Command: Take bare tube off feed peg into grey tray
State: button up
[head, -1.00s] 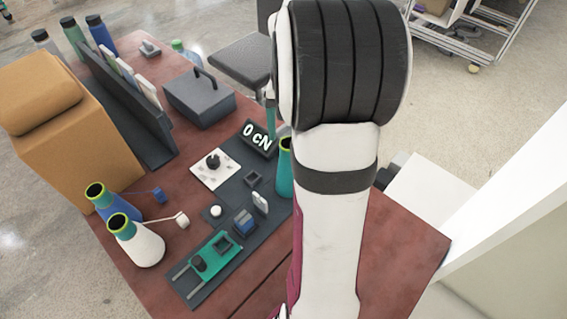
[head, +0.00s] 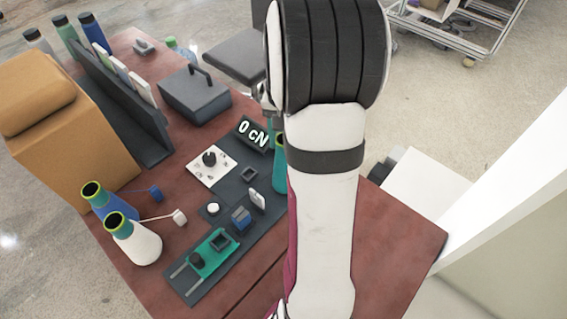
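My arm crosses the middle of the head view and hides much of the table. Only a small grey edge of my gripper (head: 267,100) shows left of the wrist; its fingertips are hidden, so I cannot tell whether it is open or holds anything. A narrow teal piece (head: 277,130) shows just below it; whether it is a held tube or something behind is unclear. A teal cone (head: 279,172) stands below that, partly covered by my arm. I cannot make out a bare tube, the feed peg or a grey tray for certain.
A blue cone (head: 99,202) and a white cone (head: 134,240) stand at the left with yarn leading right.

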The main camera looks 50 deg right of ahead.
grip_shut()
jog(key=shift+r, duration=0.6)
